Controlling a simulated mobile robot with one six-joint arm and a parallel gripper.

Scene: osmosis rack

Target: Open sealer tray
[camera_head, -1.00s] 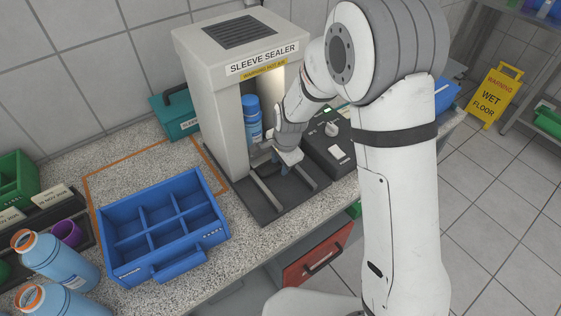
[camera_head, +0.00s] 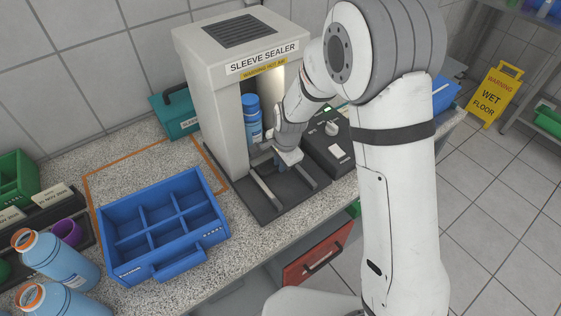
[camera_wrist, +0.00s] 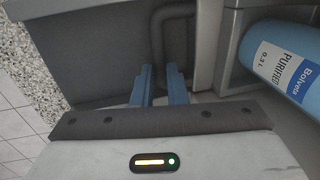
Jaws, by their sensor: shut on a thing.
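The sleeve sealer (camera_head: 221,120) is a tall grey machine on the counter with a lit opening. A blue bottle (camera_head: 252,122) stands upright in that opening, and its label shows in the wrist view (camera_wrist: 285,70). The sealer tray is mostly hidden behind the bottle and my gripper. A grey bent handle bar (camera_wrist: 158,45) shows in the wrist view. My gripper (camera_head: 281,163) is low at the front of the opening, right of the bottle. Its blue fingers (camera_wrist: 159,82) are shut on the handle; the exact contact is partly hidden.
An empty blue divided crate (camera_head: 190,262) stands on the left. A control box (camera_head: 326,145) sits close on the right. Light blue bottles (camera_head: 62,262) stand at the left edge.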

